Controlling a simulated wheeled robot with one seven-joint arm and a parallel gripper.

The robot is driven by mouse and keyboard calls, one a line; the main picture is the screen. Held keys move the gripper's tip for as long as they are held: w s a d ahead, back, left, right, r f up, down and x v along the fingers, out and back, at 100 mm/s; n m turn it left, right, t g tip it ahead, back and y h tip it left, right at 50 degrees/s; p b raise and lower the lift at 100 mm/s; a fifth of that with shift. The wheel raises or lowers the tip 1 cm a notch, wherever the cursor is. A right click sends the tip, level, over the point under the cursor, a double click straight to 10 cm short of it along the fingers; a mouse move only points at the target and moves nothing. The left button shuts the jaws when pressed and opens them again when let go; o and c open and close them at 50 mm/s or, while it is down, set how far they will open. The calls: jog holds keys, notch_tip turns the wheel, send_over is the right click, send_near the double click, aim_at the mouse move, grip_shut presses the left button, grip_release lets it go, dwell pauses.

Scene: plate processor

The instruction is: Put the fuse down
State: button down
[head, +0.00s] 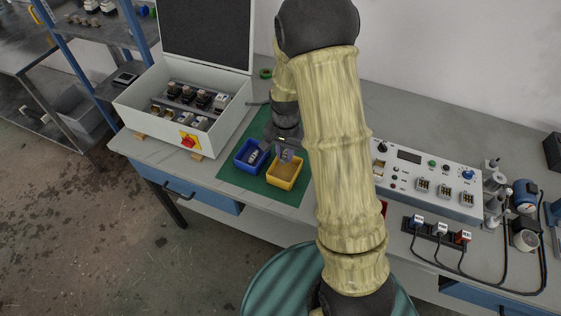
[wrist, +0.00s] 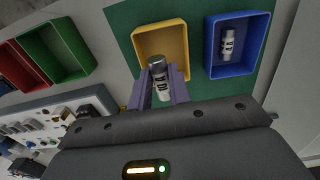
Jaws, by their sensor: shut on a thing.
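My gripper (wrist: 161,90) is shut on a fuse (wrist: 160,84), a small cylinder with a white printed body and a metal cap. In the wrist view the fuse overlaps the near part of the yellow bin (wrist: 182,33); whether it touches the bin I cannot tell. In the head view my gripper (head: 284,153) is over the yellow bin (head: 287,184), which looks empty. A second fuse (wrist: 228,42) lies in the blue bin (wrist: 265,48) beside it; it also shows in the head view (head: 254,156).
Both bins stand on a green mat (head: 235,182). An open white enclosure (head: 225,120) stands to the left. A control panel (head: 440,179) with knobs and plugs is to the right. In the wrist view, a green bin (wrist: 80,39) and a red bin (wrist: 12,81) are at the left.

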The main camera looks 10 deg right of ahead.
jog(key=shift+w+r, duration=0.2)
jog(key=shift+w, duration=0.35)
jog(key=shift+s+d, duration=0.1)
jog(key=shift+s+f, duration=0.1)
send_over(284, 175)
jog(key=shift+f+p, duration=0.35)
jog(key=shift+f, duration=2.45)
jog(key=shift+f, duration=0.1)
jog(key=shift+f+p, duration=0.35)
jog(key=shift+f, duration=1.65)
